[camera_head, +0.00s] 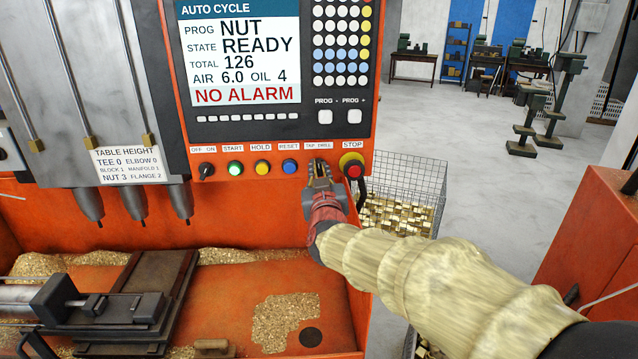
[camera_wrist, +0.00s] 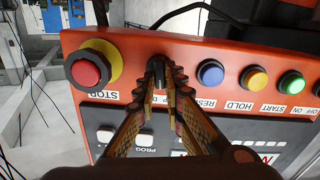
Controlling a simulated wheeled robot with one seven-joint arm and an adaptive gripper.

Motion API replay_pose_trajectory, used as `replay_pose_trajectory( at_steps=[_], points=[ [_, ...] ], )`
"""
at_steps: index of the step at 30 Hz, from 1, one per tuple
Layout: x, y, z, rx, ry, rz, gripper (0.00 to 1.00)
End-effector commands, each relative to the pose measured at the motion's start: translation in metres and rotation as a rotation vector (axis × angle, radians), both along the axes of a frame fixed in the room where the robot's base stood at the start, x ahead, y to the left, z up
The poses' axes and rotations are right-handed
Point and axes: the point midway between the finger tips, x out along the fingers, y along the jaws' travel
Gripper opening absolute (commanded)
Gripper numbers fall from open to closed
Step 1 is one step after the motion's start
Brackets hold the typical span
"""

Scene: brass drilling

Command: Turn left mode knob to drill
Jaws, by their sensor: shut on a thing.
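The orange control panel has a row of controls under the screen, with a TAP DRILL label (camera_head: 318,146) above my gripper (camera_head: 320,172). In the wrist view, which is upside down, a black mode knob (camera_wrist: 156,68) sits between the fingertips of my gripper (camera_wrist: 160,80). The fingers are closed on the knob. They hide most of the knob and much of its label, so I cannot tell which mode it points to. In the head view the knob is hidden behind my gripper.
The red STOP button (camera_head: 353,168) is close on the right of the gripper. The blue RESET button (camera_head: 290,166) is on the left, then HOLD (camera_head: 262,167), START (camera_head: 235,168) and the OFF ON knob (camera_head: 206,170). A wire basket (camera_head: 405,175) of brass parts stands behind.

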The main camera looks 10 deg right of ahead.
Motion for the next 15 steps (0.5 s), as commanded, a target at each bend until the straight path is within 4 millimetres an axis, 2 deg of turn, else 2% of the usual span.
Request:
replay_pose_trajectory(
  at_steps=[1, 15],
  points=[
    [-0.0002, -0.0004, -0.0055, 0.042, -0.010, -0.001, 0.00],
    [-0.0007, -0.0028, -0.0046, 0.452, -0.079, 0.000, 0.00]
  ],
)
